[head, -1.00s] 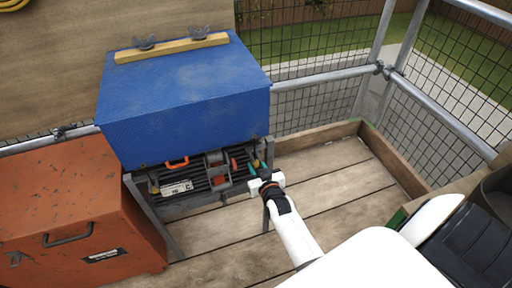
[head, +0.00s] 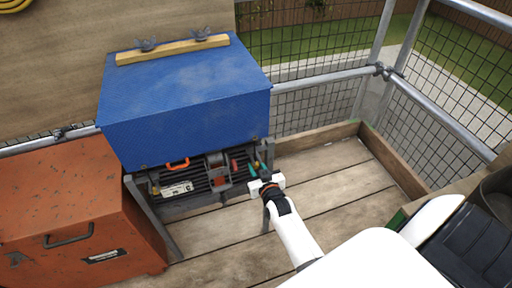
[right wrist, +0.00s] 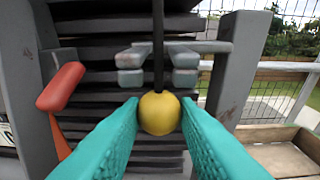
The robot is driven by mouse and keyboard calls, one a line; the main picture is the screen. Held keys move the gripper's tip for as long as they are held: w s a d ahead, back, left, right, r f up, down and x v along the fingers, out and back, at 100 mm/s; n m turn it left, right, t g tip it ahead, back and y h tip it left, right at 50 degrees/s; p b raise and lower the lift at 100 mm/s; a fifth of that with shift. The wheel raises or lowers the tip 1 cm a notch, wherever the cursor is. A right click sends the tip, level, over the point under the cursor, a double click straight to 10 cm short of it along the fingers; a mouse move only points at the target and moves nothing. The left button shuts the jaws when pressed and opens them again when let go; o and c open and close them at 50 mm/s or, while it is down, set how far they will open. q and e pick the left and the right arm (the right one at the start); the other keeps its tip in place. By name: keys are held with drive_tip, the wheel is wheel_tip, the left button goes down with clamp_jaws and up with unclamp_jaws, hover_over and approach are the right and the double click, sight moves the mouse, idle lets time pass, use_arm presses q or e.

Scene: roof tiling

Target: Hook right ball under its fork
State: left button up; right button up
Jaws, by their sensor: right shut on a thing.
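The right ball (right wrist: 160,113) is yellow and hangs on a dark cord (right wrist: 158,40). My right gripper (right wrist: 158,122) has teal fingers shut on this ball, one on each side. The fork has a left prong (right wrist: 131,67) and a right prong (right wrist: 185,67), both grey with rounded ends. In the right wrist view the cord runs up between the prongs, and the ball appears just below their tips. I cannot tell whether it touches them. In the head view my right gripper (head: 258,172) is at the right front corner of the blue cover (head: 185,100). My left gripper is not in view.
A grey frame post (right wrist: 240,60) stands right of the fork. A red-orange handle-like part (right wrist: 62,87) is close on the left. Dark slats (right wrist: 90,60) lie behind. An orange chest (head: 75,215) stands left of the covered unit. Plank floor (head: 330,195) is clear to the right.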

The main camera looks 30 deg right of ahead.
use_arm(q)
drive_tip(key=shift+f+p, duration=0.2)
drive_tip(key=shift+p, duration=0.25)
use_arm(e)
drive_tip(key=shift+s+d+r, duration=0.1)
drive_tip(key=shift+d+r, duration=0.05)
drive_tip(key=shift+d, duration=0.1)
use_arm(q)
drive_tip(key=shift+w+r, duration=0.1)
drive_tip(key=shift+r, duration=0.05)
use_arm(e)
drive_tip(key=shift+r, duration=0.2)
drive_tip(key=shift+a+r+p, duration=0.1)
drive_tip(key=shift+r+p, duration=0.05)
drive_tip(key=shift+p, duration=0.25)
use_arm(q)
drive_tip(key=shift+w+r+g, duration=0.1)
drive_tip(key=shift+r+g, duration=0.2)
use_arm(e)
drive_tip(key=shift+r, duration=0.15)
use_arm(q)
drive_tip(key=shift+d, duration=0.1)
use_arm(e)
drive_tip(key=o, duration=0.8)
drive_tip(key=shift+o, duration=0.6)
drive_tip(key=shift+a, duration=0.1)
